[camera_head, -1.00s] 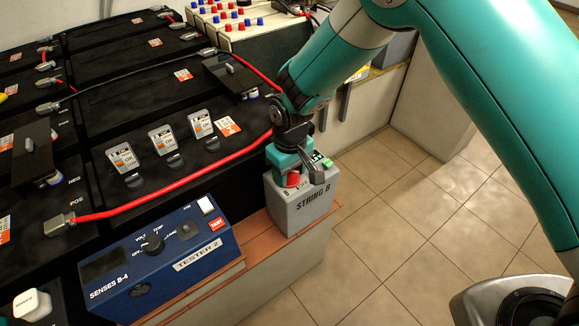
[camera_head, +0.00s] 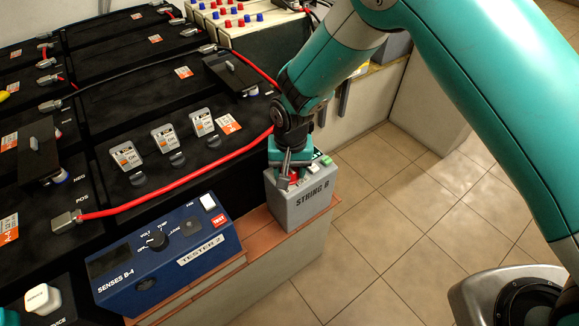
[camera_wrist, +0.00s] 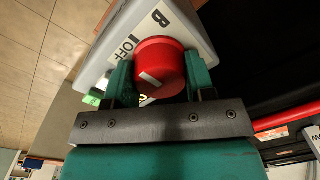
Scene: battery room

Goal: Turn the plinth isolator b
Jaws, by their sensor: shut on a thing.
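The plinth isolator B is a grey box (camera_head: 308,208) lettered "STRING B", standing at the end of the brick-red ledge. Its red knob (camera_head: 294,178) is mostly hidden behind my gripper (camera_head: 289,166) in the head view. In the wrist view the red knob (camera_wrist: 160,62) sits between the two green fingers of my gripper (camera_wrist: 160,78), which are shut on its sides. A pale pointer mark shows on the knob. "B" and "OFF" are printed on the box's pale top (camera_wrist: 138,32) beside it. A green part (camera_head: 326,160) shows on the box's top.
A blue tester (camera_head: 165,250) labelled "TESTER 2" stands on the ledge (camera_head: 262,238) left of the isolator. Black battery blocks (camera_head: 120,110) with a red cable (camera_head: 170,193) lie behind.

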